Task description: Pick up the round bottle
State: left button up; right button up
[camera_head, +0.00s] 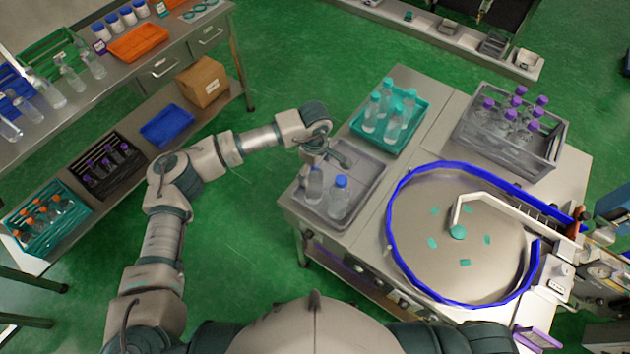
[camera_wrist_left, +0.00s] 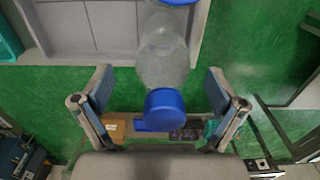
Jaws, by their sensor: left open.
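A clear round bottle with a blue cap (camera_wrist_left: 164,108) shows in the left wrist view, its cap between my spread fingers and its body farther up the picture. In the head view two clear bottles stand in the grey tray (camera_head: 358,208): one (camera_head: 314,186) close under my left gripper, its top hidden, and one with a blue cap (camera_head: 338,196) to its right. My left gripper (camera_head: 323,160) is open and empty at the tray's left part; it also shows in the left wrist view (camera_wrist_left: 158,95). I cannot tell whether a finger touches the bottle. My right gripper is out of view.
A teal tray (camera_head: 418,126) of teal-capped bottles stands behind the grey tray. A grey crate (camera_head: 545,160) of purple-capped bottles is at the back right. A round turntable (camera_head: 420,240) with a blue rim lies to the right. Green floor is clear left of the table.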

pick_arm(q)
jog(key=shift+a+f, duration=0.15)
jog(key=shift+f, duration=0.3)
jog(key=shift+w+a+f, duration=0.1)
jog(key=shift+a, duration=0.15)
jog(key=c, duration=0.9)
jog(key=shift+d, duration=0.2)
grip_shut()
